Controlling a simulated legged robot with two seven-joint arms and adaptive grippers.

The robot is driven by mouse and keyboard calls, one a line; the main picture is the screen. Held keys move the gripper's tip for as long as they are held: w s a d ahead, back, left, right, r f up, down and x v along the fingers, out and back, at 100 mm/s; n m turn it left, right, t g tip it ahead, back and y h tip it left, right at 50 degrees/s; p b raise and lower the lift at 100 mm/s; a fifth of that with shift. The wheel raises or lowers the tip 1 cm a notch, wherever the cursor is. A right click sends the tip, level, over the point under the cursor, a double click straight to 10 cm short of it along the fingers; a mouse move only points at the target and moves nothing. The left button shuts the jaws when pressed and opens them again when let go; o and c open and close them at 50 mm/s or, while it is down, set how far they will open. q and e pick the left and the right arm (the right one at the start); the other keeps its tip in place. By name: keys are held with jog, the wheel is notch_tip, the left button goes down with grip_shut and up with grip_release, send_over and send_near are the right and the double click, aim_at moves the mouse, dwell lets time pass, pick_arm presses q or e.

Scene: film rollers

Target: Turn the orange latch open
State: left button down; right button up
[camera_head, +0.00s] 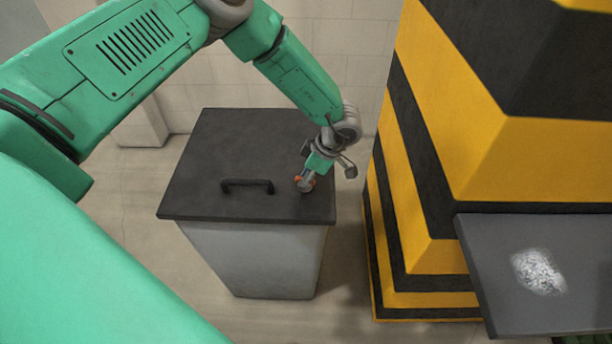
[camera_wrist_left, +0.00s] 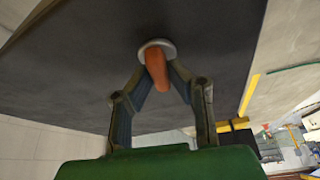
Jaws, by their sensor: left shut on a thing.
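The orange latch (camera_head: 299,179) sits on the dark lid (camera_head: 215,150) of a grey bin, right of the lid's black handle. In the left wrist view the latch (camera_wrist_left: 157,68) is an orange bar on a round grey base (camera_wrist_left: 152,46). My left gripper (camera_head: 308,180) reaches down to the lid from above. In the wrist view its two fingers (camera_wrist_left: 160,82) close in on both sides of the latch, and it is shut on the latch. The fingers partly hide the latch in the head view. My right gripper is not in view.
The black handle (camera_head: 247,185) stands up from the lid. A yellow and black striped block (camera_head: 480,150) rises close on the right, with a dark plate (camera_head: 590,265) bearing a whitish patch in front of it. The floor left of the bin (camera_head: 235,262) is clear.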

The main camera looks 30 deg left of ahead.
pick_arm(q)
jog(key=shift+w+n, duration=0.15)
jog(key=shift+n, duration=0.45)
jog(key=c, duration=1.6)
grip_release()
jog(key=shift+o, duration=0.3)
jog(key=shift+d+r, duration=0.15)
jog(key=shift+r, duration=0.15)
jog(key=v, duration=1.1)
jog(key=shift+w, duration=0.4)
jog(key=shift+r, duration=0.1)
